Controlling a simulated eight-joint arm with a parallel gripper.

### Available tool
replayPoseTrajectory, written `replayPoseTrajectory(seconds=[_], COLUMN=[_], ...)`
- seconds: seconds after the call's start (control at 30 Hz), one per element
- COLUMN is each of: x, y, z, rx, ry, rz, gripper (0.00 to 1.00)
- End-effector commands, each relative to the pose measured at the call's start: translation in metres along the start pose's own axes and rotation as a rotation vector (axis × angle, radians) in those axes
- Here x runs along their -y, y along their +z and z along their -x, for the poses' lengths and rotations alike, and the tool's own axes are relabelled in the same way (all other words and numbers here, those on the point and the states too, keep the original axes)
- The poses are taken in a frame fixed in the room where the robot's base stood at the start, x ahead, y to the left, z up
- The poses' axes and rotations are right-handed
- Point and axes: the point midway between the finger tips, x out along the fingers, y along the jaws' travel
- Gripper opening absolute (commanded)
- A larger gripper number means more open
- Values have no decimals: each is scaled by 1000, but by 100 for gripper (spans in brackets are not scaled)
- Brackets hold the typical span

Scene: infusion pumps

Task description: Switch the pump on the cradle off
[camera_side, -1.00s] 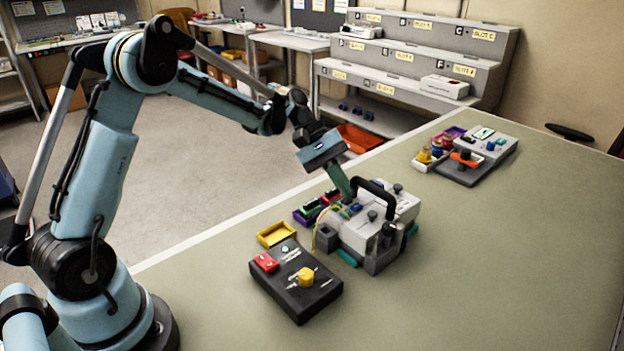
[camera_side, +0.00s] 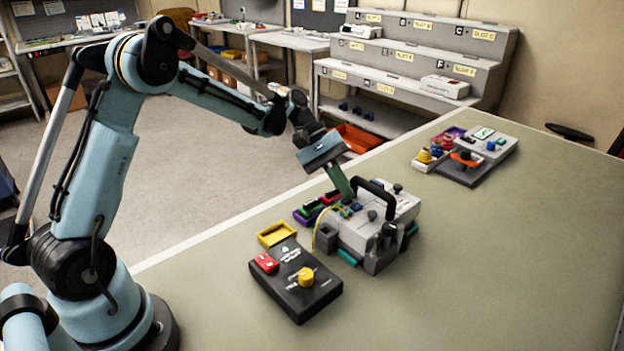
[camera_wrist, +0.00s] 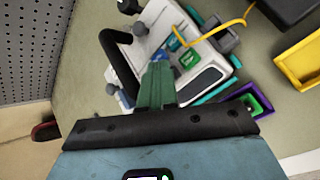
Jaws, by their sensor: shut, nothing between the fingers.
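The pump (camera_side: 398,206) is a pale grey box with a black carrying handle, sitting on its grey cradle (camera_side: 375,262) on the bench. It also shows in the wrist view (camera_wrist: 205,75), with blue and green-blue controls on its face.
A black box (camera_side: 297,285) with a red block and a yellow knob stands in front. A yellow tray (camera_side: 276,234) and a purple tray (camera_side: 304,215) lie left of the pump. Another device (camera_side: 470,165) sits farther back. The bench's right side is clear.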

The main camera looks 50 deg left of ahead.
Motion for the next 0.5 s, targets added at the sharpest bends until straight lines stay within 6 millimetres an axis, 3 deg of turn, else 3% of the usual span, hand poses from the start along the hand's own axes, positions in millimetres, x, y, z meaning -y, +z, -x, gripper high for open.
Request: replayPoseTrajectory(seconds=[0.5], x=[-7], y=[7], z=[10], rx=[0], ry=[0], rz=[0], gripper=[0])
